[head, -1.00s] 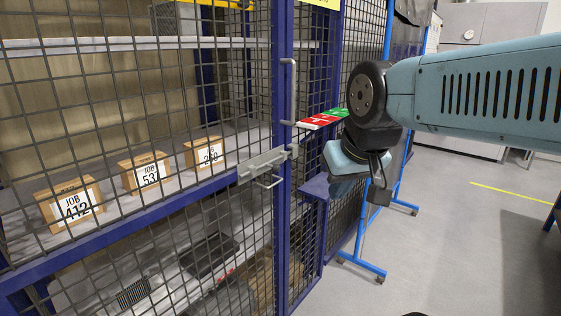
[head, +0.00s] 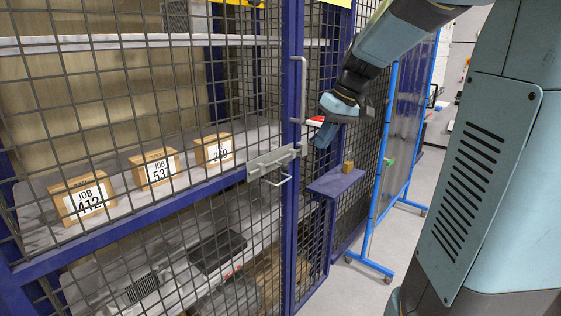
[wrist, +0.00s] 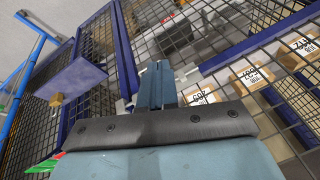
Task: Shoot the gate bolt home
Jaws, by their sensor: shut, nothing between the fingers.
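The gate bolt (head: 270,163) is a grey metal bar and plate with a wire loop handle (head: 280,180), mounted across the blue gate frame near the post. I cannot tell how far the bolt is thrown. It shows partly in the wrist view (wrist: 187,72), just right of my fingers. My gripper (head: 322,138) is shut and empty, fingers pointing down, to the right of the post and a little above and right of the bolt, apart from it. In the wrist view the closed blue fingers (wrist: 157,85) stand before the mesh and post.
A vertical pull handle (head: 299,88) is on the post above the bolt. A small blue ledge (head: 333,183) with a brass-coloured block (head: 347,167) sits right of the post. Wooden job boxes (head: 155,169) stand behind the mesh. A blue-framed stand (head: 372,215) is at right.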

